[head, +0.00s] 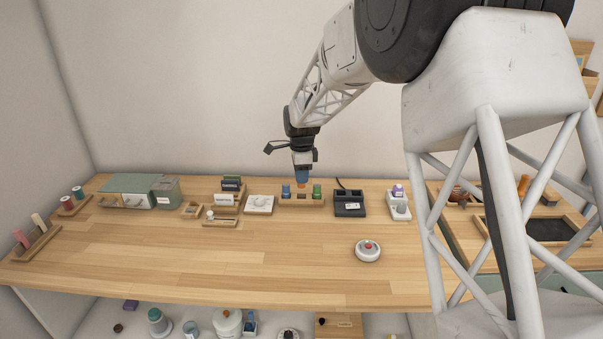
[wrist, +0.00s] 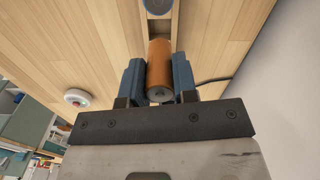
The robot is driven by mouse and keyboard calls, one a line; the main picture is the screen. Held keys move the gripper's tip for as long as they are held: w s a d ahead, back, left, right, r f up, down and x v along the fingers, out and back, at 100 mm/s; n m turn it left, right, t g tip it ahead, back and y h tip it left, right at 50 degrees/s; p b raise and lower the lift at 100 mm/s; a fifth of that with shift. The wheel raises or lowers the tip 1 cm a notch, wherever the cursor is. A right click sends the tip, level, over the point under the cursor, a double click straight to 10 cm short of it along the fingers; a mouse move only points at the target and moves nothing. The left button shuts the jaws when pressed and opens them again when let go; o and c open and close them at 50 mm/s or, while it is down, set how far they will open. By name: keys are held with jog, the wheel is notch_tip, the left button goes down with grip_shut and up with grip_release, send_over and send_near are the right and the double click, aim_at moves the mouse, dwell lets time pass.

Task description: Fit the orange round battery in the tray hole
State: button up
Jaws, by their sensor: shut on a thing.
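The orange round battery (wrist: 160,68) is an orange cylinder with a grey end. My gripper (wrist: 158,82) is shut on it, one blue finger on each side. In the head view the gripper (head: 302,176) points down over the wooden battery tray (head: 302,203), and a bit of orange (head: 301,185) shows under the fingers. The tray has a blue battery (head: 286,191) on its left and a green battery (head: 317,191) on its right. The orange battery is above the middle, between them. I cannot tell whether its lower end touches the hole, which is hidden.
A black charger (head: 349,206) with a cable stands just right of the tray. A white plate-like block (head: 259,205) stands to its left. A round white device (head: 368,251) with a red button sits nearer the front. The table's front middle is clear.

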aim_at(301, 187)
jog(key=shift+f, duration=1.45)
jog(key=shift+f, duration=1.4)
dwell(2.3)
jog(key=o, duration=1.5)
jog(key=shift+r, duration=0.1)
jog(key=shift+r, duration=3.4)
